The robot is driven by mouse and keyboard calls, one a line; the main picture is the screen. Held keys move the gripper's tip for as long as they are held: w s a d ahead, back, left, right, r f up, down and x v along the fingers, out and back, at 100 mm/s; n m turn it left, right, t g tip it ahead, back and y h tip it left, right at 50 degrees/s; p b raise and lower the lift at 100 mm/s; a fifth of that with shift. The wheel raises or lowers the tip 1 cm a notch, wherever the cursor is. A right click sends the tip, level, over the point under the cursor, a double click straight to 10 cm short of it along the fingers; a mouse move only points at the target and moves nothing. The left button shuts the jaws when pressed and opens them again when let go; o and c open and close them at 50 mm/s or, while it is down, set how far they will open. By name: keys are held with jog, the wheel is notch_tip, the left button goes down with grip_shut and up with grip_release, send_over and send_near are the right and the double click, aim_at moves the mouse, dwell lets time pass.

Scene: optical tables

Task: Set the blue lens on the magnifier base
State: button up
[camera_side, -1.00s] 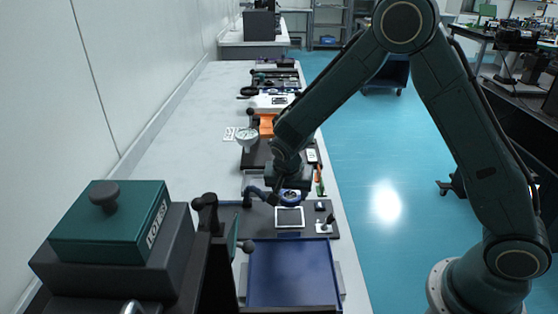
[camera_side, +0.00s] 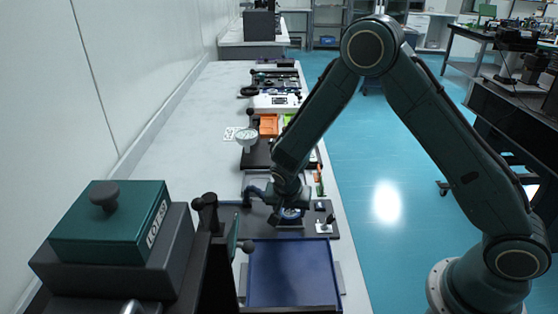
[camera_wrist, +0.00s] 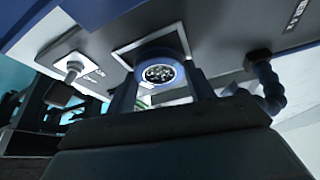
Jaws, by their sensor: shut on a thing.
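The blue lens (camera_wrist: 160,56) is a round blue ring around a clear disc with a pale speckled pattern. My gripper (camera_wrist: 163,78) is shut on it, one finger on each side, in the wrist view. In the side view the lens (camera_side: 291,214) shows low under my gripper (camera_side: 290,206). The magnifier base (camera_side: 262,220) is a dark board with a white-edged square; the lens is over this square (camera_wrist: 122,52), partly hiding it. I cannot tell whether the lens touches the board. A jointed blue-black arm (camera_side: 253,193) stands at the board's left.
An empty blue tray (camera_side: 292,272) lies in front. A dark box with a green lid (camera_side: 112,220) stands at the left.

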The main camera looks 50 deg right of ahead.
jog(key=shift+f, duration=0.65)
jog(key=o, duration=1)
jog(key=shift+s, duration=0.1)
jog(key=shift+c, duration=0.2)
jog(key=shift+r, duration=0.1)
jog(key=shift+o, duration=0.2)
jog(key=shift+r, duration=0.65)
jog(key=v, duration=1.2)
jog(key=shift+f, duration=0.1)
